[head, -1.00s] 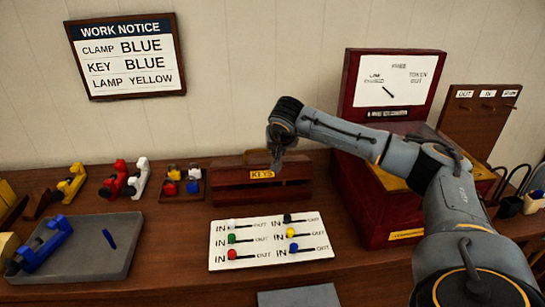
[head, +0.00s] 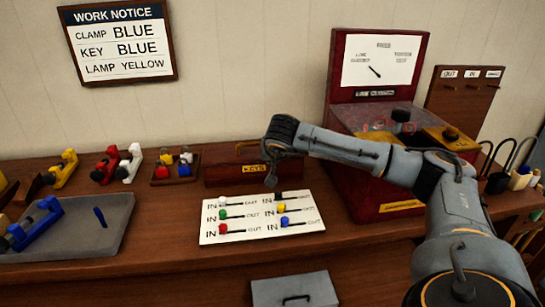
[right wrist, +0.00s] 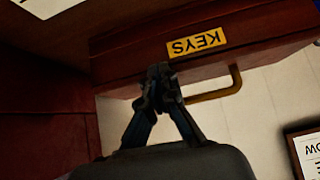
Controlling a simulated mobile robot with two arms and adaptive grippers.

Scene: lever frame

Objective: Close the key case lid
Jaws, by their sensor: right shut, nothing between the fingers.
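The key case (head: 225,174) is a dark red-brown box with a yellow KEYS label, standing at the back middle of the table. Its lid looks down, with a brass handle on top, and I see no open gap, though my arm hides its right part. My right gripper (head: 271,180) is shut and empty, its tips pointing down at the front of the case. In the right wrist view the case (right wrist: 130,55) appears upside down, with the shut fingertips (right wrist: 160,70) close to the label and handle. I cannot tell whether they touch it. My left gripper is out of view.
A white IN/OUT slider board (head: 232,235) lies in front of the case. A small rack of colored pieces (head: 160,180) and several clamps stand left. A large red box (head: 362,205) with an upright panel stands right. A grey tray (head: 85,245) lies front left.

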